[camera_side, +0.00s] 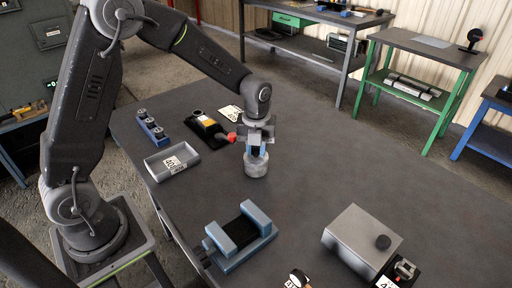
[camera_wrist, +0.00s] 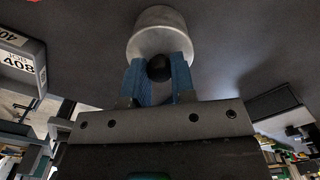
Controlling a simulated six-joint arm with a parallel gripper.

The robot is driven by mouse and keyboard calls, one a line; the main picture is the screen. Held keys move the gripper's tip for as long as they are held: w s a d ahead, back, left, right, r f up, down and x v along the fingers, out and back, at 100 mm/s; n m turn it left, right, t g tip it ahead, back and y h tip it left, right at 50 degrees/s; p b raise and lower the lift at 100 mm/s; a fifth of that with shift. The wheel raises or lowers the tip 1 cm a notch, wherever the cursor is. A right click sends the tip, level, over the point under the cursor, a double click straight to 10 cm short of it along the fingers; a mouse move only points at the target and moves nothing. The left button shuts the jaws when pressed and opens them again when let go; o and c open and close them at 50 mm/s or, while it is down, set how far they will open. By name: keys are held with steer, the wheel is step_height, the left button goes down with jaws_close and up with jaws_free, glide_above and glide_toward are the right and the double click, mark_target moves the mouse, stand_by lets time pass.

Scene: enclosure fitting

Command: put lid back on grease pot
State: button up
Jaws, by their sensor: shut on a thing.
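The grease pot (camera_side: 256,166) is a short grey metal cylinder standing on the dark table, directly below my gripper (camera_side: 258,147). In the wrist view the grey cylinder (camera_wrist: 160,32) lies just beyond the fingertips. My gripper (camera_wrist: 158,75) has its two blue fingers shut on a round black knob (camera_wrist: 158,68), which appears to be the knob of the lid. The lid's edge does not show apart from the pot, so I cannot tell whether it is seated or slightly raised. The fingers hide the knob in the side view.
A grey tray (camera_side: 159,171), a blue block with dark pegs (camera_side: 152,130) and a black device with a red end (camera_side: 208,129) lie to the left. A blue vise (camera_side: 228,246) and a grey box with black knob (camera_side: 346,236) stand in front. The table right of the pot is clear.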

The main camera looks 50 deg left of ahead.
steer(key=o, duration=1.5)
steer(key=shift+c, duration=0.2)
steer(key=shift+r, duration=3.5)
steer(key=shift+c, duration=0.2)
jaws_close()
steer(key=shift+f, duration=0.2)
